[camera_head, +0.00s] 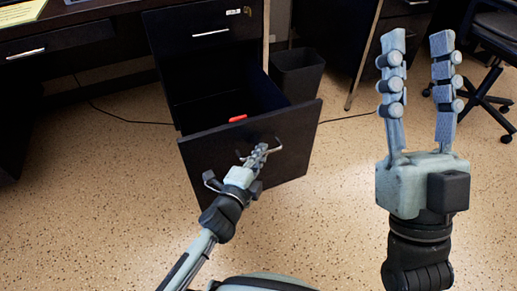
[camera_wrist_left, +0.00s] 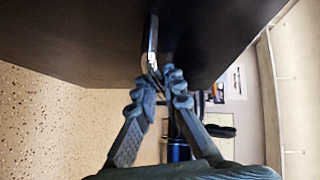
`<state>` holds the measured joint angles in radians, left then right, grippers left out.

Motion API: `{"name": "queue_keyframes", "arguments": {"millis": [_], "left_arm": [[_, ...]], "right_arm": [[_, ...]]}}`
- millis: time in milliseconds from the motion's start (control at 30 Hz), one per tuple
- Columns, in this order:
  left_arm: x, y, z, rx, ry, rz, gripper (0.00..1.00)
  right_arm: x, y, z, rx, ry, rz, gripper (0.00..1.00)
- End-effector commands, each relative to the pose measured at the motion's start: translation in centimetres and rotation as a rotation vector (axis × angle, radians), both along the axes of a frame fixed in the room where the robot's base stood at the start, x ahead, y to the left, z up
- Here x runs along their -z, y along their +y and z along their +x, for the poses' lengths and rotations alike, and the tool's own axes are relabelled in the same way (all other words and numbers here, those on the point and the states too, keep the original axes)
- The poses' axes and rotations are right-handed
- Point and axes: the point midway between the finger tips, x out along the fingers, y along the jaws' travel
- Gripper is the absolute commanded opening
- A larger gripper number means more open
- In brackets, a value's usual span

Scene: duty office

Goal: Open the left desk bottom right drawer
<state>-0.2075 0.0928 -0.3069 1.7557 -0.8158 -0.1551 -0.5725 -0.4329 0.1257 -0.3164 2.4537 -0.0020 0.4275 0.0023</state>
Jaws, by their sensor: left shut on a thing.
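The bottom right drawer (camera_head: 298,128) of the left desk is black and stands pulled out, with its inside showing from above. Its metal handle (camera_head: 277,146) is on the front panel. My left gripper (camera_head: 262,150) is at the front panel, shut on the handle. In the left wrist view the fingers (camera_wrist_left: 160,75) close around the silver handle (camera_wrist_left: 150,45), which runs up the dark panel. My right gripper (camera_head: 420,45) is raised at the right, fingers apart and empty, away from the drawer.
A red object (camera_head: 238,118) lies in the open drawer. A closed upper drawer (camera_head: 208,33) is above it. A black bin (camera_head: 297,73) stands to the right behind the drawer. An office chair (camera_head: 490,75) is at the far right. The speckled floor (camera_head: 110,190) at the left is clear.

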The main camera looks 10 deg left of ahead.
Motion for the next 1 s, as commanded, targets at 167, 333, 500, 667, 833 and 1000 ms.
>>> {"name": "queue_keyframes", "arguments": {"millis": [167,333,500,667,833,1000], "left_arm": [[0.1,0.1,0.0,-0.003,0.001,0.002,0.00],[0.1,0.1,0.0,-0.003,0.001,0.001,0.12],[0.0,0.1,0.0,-0.002,0.001,0.001,0.30],[0.0,0.0,0.0,-0.001,0.000,0.000,0.30],[-0.4,0.1,0.0,0.000,-0.002,0.001,0.30],[-3.0,0.0,0.0,0.004,-0.005,0.003,0.30]], "right_arm": [[0.0,0.0,0.0,-0.001,0.000,0.001,0.40],[0.0,0.0,0.0,-0.001,0.000,0.001,0.40],[0.0,0.0,-0.1,-0.002,0.000,0.001,0.40],[0.0,0.0,-0.1,-0.002,0.000,0.001,0.40],[-0.1,0.0,-0.1,-0.001,0.001,0.006,0.40],[0.0,0.0,-0.1,0.000,0.000,0.004,0.40]]}}
